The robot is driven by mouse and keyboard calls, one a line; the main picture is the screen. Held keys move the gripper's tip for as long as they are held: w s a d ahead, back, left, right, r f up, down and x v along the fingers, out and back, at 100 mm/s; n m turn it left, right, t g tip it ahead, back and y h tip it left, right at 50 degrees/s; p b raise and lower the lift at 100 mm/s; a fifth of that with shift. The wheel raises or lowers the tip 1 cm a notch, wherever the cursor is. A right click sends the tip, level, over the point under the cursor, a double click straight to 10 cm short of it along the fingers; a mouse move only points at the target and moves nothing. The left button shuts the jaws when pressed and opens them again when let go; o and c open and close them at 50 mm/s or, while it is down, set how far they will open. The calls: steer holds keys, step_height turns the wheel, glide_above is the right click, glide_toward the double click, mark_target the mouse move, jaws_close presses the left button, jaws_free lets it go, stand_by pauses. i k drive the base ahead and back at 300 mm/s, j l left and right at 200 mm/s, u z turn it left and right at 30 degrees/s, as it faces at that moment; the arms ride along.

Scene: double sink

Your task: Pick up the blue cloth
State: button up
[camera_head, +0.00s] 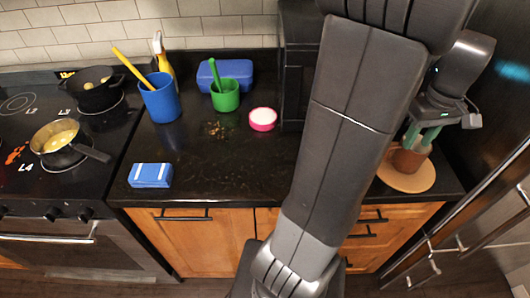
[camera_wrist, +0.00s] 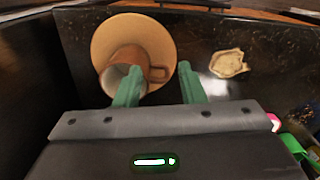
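The blue cloth (camera_head: 150,176), a folded blue block with white stripes, lies flat on the black counter near its front edge, at the left in the head view. It does not show in the wrist view. My gripper (camera_head: 422,142) is far to its right, over a brown mug (camera_head: 408,160). In the wrist view my gripper (camera_wrist: 160,88) has its two green fingers apart with nothing clearly held between them. The mug (camera_wrist: 122,66) and its handle show just beyond the fingers; I cannot tell whether they touch.
The mug stands on a round tan board (camera_head: 405,178). A blue cup (camera_head: 160,102), green cup (camera_head: 225,98), blue box (camera_head: 225,72) and pink-rimmed bowl (camera_head: 262,121) stand behind the cloth. A stove with a pan (camera_head: 60,140) is at left. Counter around the cloth is clear.

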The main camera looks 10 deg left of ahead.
mark_target(152, 174)
steer(key=u, duration=0.45)
steer(key=j+u, duration=0.15)
steer(key=u, duration=0.75)
steer(key=j+u, duration=0.15)
steer(key=u, duration=0.75)
steer(key=j+u, duration=0.1)
steer(key=u, duration=0.4)
steer(key=i, duration=0.05)
